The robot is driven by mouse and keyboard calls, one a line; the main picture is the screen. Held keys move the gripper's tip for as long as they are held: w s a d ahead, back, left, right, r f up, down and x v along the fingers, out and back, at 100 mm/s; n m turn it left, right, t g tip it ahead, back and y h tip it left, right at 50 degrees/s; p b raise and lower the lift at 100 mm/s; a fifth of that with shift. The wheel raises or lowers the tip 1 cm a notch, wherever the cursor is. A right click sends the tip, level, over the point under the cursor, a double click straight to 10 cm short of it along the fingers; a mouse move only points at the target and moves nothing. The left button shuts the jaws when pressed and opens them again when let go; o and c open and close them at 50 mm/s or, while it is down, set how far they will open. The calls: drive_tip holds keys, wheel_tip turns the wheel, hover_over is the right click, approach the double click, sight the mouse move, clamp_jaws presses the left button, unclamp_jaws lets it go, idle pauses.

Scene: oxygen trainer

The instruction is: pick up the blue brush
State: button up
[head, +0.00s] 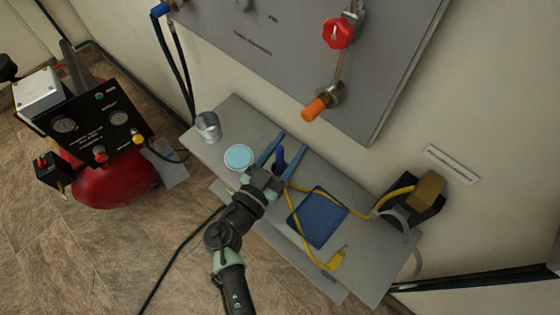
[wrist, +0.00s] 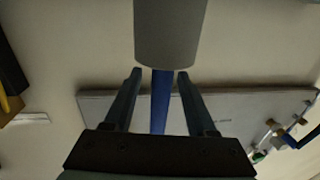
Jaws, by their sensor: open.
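The blue brush shows as a blue upright handle (head: 281,156) between the fingers of my gripper (head: 291,142) in the head view. In the wrist view the blue brush (wrist: 160,103) runs between the two fingers of my gripper (wrist: 160,73), with a gap on each side. My gripper is open around it. One end of the brush meets a grey cylinder (wrist: 170,35), possibly a cup; whether it stands inside is hidden. In the head view my gripper covers the brush's lower part.
The brush is above a grey shelf (head: 375,255). A metal can (head: 207,126) and a light-blue disc (head: 239,158) are at left. A blue pad (head: 318,217) and yellow cable (head: 308,246) lie at right. The wall panel (head: 270,50) has a red knob (head: 337,33) and orange fitting (head: 316,109).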

drive_tip(key=shift+c, duration=0.2)
clamp_jaws()
drive_tip(key=shift+r, duration=0.15)
wheel_tip(320, 180, up, 10)
idle(0.9)
